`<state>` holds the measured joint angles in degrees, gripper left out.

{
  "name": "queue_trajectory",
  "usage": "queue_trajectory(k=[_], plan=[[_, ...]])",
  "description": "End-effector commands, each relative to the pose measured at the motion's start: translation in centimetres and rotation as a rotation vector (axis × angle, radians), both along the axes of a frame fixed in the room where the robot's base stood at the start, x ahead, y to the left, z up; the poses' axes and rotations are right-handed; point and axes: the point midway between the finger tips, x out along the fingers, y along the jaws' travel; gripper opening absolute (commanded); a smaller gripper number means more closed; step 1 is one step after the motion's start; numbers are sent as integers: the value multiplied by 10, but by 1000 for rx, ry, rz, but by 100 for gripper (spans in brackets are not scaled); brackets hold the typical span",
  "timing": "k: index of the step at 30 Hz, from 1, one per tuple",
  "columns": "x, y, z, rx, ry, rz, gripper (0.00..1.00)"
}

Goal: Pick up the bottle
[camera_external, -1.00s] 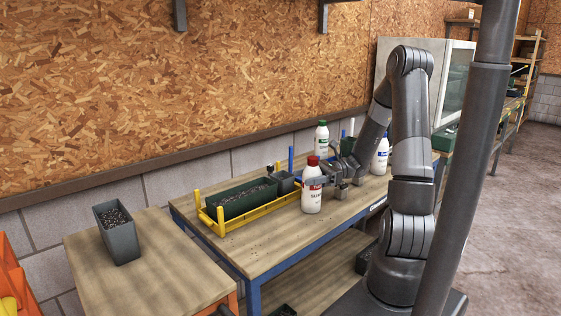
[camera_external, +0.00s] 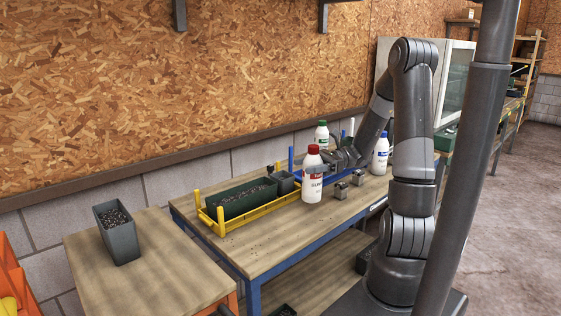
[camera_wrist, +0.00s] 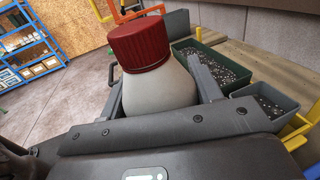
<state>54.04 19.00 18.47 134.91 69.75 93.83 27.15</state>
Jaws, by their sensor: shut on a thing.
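The white bottle with a red cap (camera_external: 313,186) is upright, just above the front part of the workbench (camera_external: 262,250). My gripper (camera_external: 322,168) reaches it from the right and is shut on it. In the wrist view, the bottle's red cap and pale shoulder (camera_wrist: 160,90) sit between the two fingers of my gripper (camera_wrist: 165,96). The lower part of the bottle is hidden there.
Two small metal blocks (camera_external: 341,190) lie to the right. A grey bin (camera_external: 118,240) stands on the left table (camera_external: 165,260).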

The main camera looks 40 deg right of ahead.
Motion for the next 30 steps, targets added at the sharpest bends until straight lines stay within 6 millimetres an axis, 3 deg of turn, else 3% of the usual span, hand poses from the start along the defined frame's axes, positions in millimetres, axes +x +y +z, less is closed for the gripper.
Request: queue_trajectory(k=[9,15,26,30], plan=[[-39,-55,41,-2,-3,-3,18],[-58,-81,61,-1,-2,-1,18],[-69,-94,72,-1,-2,1,18],[-69,-94,86,-2,-4,1,18]])
